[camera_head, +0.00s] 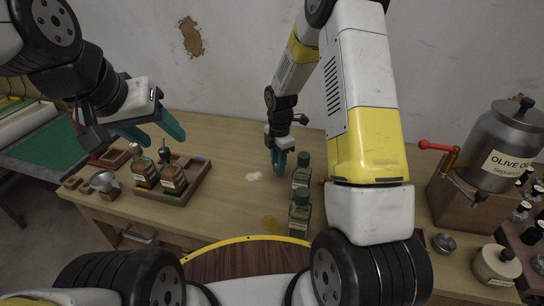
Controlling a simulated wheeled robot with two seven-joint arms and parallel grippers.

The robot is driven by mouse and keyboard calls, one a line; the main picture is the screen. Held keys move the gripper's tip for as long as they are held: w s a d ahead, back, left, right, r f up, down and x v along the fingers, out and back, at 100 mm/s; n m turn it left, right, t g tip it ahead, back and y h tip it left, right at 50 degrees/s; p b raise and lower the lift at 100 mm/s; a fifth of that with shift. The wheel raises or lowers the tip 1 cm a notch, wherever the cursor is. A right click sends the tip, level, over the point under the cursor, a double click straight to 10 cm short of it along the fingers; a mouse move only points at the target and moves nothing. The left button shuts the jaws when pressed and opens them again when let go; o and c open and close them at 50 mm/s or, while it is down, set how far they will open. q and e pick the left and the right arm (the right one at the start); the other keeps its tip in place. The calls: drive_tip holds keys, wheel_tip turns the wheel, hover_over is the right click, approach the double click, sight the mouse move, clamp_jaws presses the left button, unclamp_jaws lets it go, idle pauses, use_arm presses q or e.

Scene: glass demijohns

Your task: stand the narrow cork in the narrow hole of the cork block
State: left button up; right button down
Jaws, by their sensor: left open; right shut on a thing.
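My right gripper (280,166) points down over the middle of the table, left of the green-capped bottles. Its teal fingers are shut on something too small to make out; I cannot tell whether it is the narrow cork. My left gripper (165,138) is open and empty, in the air above the bottle tray at the left. I cannot clearly make out the cork block or its holes. Small brown blocks (71,182) lie at the table's left front edge.
A wooden tray (200,183) holds bottles, including a stoppered bottle (173,179). Two green-capped bottles, one nearer (299,217) and one farther (301,175), stand right of centre. An olive oil canister (500,148) is at the right.

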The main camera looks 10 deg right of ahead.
drive_tip(key=shift+r, duration=2)
